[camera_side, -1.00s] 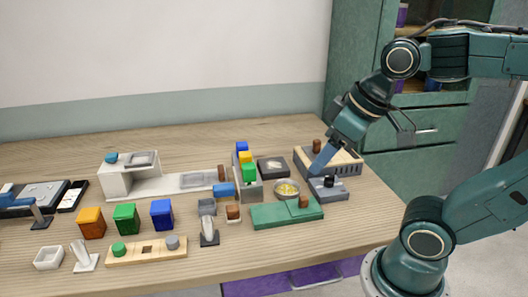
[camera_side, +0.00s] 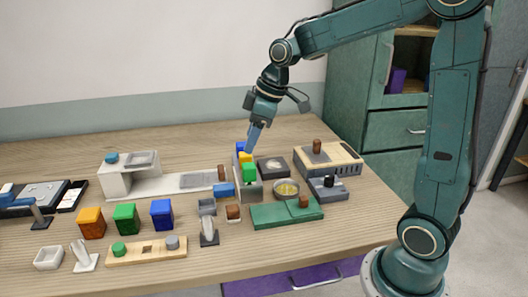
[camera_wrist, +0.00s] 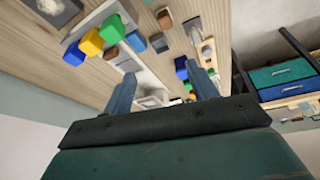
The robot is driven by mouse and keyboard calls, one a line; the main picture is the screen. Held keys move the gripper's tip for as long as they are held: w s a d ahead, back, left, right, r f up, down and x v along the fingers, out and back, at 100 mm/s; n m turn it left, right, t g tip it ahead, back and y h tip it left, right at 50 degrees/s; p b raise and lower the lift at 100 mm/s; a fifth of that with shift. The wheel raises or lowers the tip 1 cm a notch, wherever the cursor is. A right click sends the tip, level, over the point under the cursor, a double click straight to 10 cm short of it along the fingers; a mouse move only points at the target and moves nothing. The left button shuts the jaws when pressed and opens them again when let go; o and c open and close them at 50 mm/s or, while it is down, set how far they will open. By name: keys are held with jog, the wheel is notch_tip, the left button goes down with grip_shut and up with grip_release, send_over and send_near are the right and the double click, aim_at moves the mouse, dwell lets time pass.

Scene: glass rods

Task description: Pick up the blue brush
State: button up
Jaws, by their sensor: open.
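A grey rack (camera_side: 252,192) near the middle of the table holds a row of coloured blocks. The rearmost is blue (camera_side: 241,147), which may be the blue brush; no bristles show. It is at the row's left end in the wrist view (camera_wrist: 73,55). Yellow (camera_side: 246,158) and green (camera_side: 250,173) pieces stand in front of it. Another blue block (camera_side: 224,190) lies beside the rack. My gripper (camera_side: 250,148) points down near the rack's blue and yellow pieces; contact cannot be told. In the wrist view its fingers (camera_wrist: 163,88) are apart with nothing held between them.
A dark tray (camera_side: 273,168), a round bowl (camera_side: 286,188) and a green board (camera_side: 288,213) stand right of the rack. Orange (camera_side: 91,222), green (camera_side: 126,217) and blue (camera_side: 162,214) bins stand at the left. The back strip of the table is clear.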

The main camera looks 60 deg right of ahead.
aim_at(225, 186)
jog(key=w+d+f+n, duration=0.1)
jog(key=w+d+f, duration=0.1)
jog(key=w+f, duration=0.1)
jog(key=w+d+f+n+y, duration=0.1)
jog(key=w+d+f, duration=0.1)
jog(key=w+f, duration=0.1)
jog(key=w+d+f, duration=0.2)
jog(key=w+f, duration=0.1)
jog(key=f, duration=0.1)
jog(key=shift+w+d+f+n+g, duration=0.1)
jog(key=shift+w+d+n+g, duration=0.1)
jog(key=shift+n+g, duration=0.15)
jog(key=shift+x, duration=4.25)
jog(key=shift+a, duration=0.25)
jog(key=shift+a+x, duration=0.2)
jog(key=shift+x, duration=2.35)
jog(key=shift+s, duration=0.1)
jog(key=shift+c, duration=0.5)
jog(key=c, duration=1)
